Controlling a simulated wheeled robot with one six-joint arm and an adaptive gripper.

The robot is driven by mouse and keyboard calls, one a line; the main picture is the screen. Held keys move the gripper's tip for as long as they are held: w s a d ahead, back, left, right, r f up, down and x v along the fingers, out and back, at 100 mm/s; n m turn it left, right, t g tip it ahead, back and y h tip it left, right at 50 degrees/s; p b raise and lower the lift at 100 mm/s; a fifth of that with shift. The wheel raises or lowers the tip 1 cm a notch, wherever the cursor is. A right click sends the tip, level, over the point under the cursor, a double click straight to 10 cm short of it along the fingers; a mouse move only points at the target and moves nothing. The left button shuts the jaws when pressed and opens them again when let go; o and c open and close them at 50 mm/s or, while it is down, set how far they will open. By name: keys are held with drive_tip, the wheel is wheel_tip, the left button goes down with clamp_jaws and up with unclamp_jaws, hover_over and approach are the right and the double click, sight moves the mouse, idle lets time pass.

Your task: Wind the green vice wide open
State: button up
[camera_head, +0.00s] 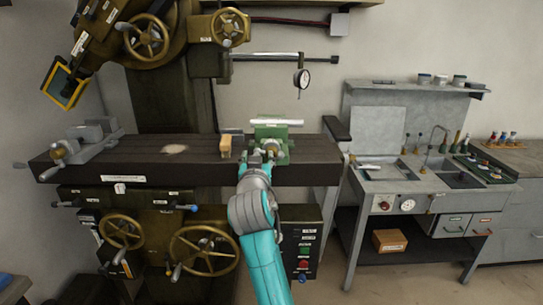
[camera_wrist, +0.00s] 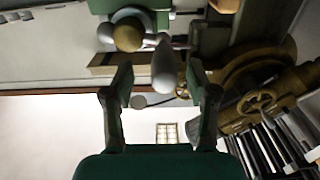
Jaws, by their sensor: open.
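The green vice (camera_head: 271,133) stands on the right end of the dark machine table. A light metal bar (camera_head: 277,122) shows at its top. My arm reaches up to the vice's front, and my gripper (camera_head: 262,160) hides most of its crank. In the wrist view, the vice's green body (camera_wrist: 128,5) is at the top, with a round brass-coloured hub (camera_wrist: 127,36) below it. A pale crank handle (camera_wrist: 163,70) points down from there between the fingertips of my gripper (camera_wrist: 161,88). The fingers are open, with a gap on both sides of the handle.
A wooden block (camera_head: 226,146) and a small brush-like item stand just left of the green vice. A grey vice (camera_head: 88,140) sits at the table's left end. Brass handwheels (camera_head: 205,252) and levers project below the table. A steel bench (camera_head: 378,176) stands to the right.

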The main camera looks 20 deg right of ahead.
drive_tip(key=v, duration=0.7)
drive_tip(key=shift+s, duration=0.2)
idle(0.4)
drive_tip(key=s+f+n+y, duration=0.2)
drive_tip(key=s+f, duration=0.3)
drive_tip(key=f, duration=0.5)
drive_tip(key=s+f+n+y, duration=0.1)
drive_tip(key=s+f, duration=0.3)
drive_tip(key=f, duration=0.5)
drive_tip(key=s+d+f+n+g+y, duration=0.1)
drive_tip(key=s+d+f+n+y, duration=0.1)
drive_tip(key=s+f, duration=1.4)
drive_tip(key=s, duration=1.4)
drive_tip(key=s+d+r+m+g, duration=0.1)
drive_tip(key=s+r, duration=0.3)
drive_tip(key=s, duration=1.2)
drive_tip(key=shift+y, duration=0.3)
